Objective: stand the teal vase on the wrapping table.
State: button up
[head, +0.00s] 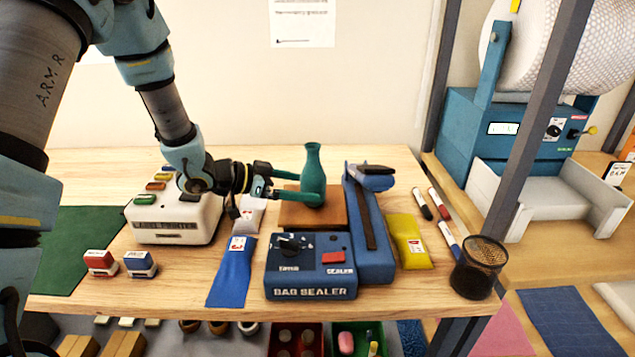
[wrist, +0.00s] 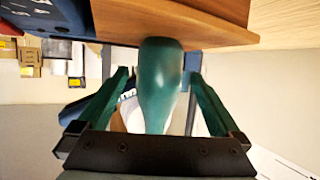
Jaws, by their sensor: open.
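The teal vase (head: 313,165) stands upright on a brown block (head: 296,214) on the wooden table (head: 190,281). In the wrist view the vase (wrist: 160,90) lies between the two green fingers, its wide end by the brown wood. My gripper (head: 303,184) reaches in from the left, low down at the vase. Its fingers are open, one on each side of the vase; in the wrist view the gripper (wrist: 160,75) shows gaps between both fingers and the vase.
A blue bag sealer (head: 311,267) stands close in front and right of the vase. A label printer (head: 175,220) is left, under my arm. Blue (head: 231,275) and yellow (head: 409,241) pouches lie nearby. A mesh cup (head: 478,268) stands at the right edge. The green mat (head: 75,240) has clear room.

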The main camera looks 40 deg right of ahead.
jog(key=p+v, duration=0.1)
jog(key=v, duration=0.4)
jog(key=shift+a+r+p, duration=0.15)
jog(key=shift+a+p, duration=0.2)
jog(key=shift+p, duration=0.05)
